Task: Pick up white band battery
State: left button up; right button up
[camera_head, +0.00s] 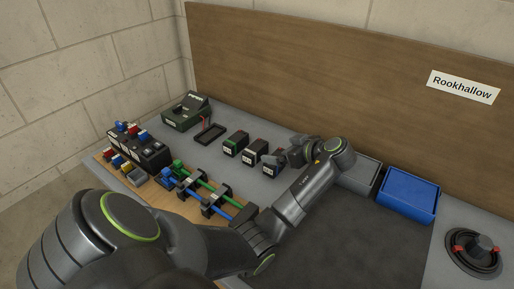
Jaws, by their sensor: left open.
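The white band battery (255,152) is a dark block with a pale band, upright on the grey bench top. It stands between a green-banded battery (235,144) on its left and a blue-banded battery (271,163) on its right. My left gripper (289,153) is open and points left, just right of the batteries. Its fingers overlap the blue-banded battery in the picture; I cannot tell whether they touch it. The white band battery shows clear of the fingers. My right gripper is not in view.
A dark green box (184,113) and a small black tray (210,132) stand behind left. A rack with green and blue tubes (207,188) is in front. A grey bin (358,176) and a blue bin (408,197) are at right. A wooden board (330,70) closes the back.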

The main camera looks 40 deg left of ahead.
pick_arm(q)
jog(key=p, duration=0.1)
send_near(256, 147)
jog(key=x, duration=0.2)
jog(key=shift+a+f, duration=0.15)
jog(key=shift+a, duration=0.2)
jog(key=shift+a+f+p, duration=0.15)
jog(key=shift+a+p, duration=0.3)
jog(key=shift+p, duration=0.1)
jog(key=p+x, duration=0.1)
jog(key=x, duration=0.2)
jog(key=shift+w+f, duration=0.15)
jog(key=shift+a+f, duration=0.3)
jog(key=shift+a, duration=0.2)
jog(key=shift+w, duration=0.1)
jog(key=c, duration=1.1)
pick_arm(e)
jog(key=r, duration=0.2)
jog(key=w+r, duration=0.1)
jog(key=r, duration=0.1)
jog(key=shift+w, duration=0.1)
